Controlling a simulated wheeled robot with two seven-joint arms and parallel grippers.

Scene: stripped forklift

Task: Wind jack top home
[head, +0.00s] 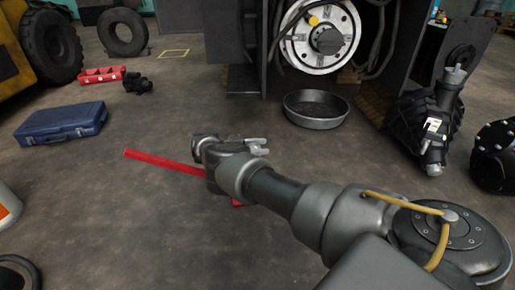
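A long red bar (160,162) lies slantwise across the floor. It passes behind my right wrist, and a bit of red shows again below the forearm. I cannot tell whether it belongs to the jack; no jack top can be made out. My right gripper (260,146) is at the end of the arm coming from the lower right, over the floor at mid-picture. Its pale fingers point right, but they are too small to tell open from shut or whether they touch anything. My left gripper is not in view.
A round metal pan (315,109) stands before the forklift's wheel hub (320,38). A blue case (62,123) and a red tray (102,75) are at left. The floor at lower left centre is clear.

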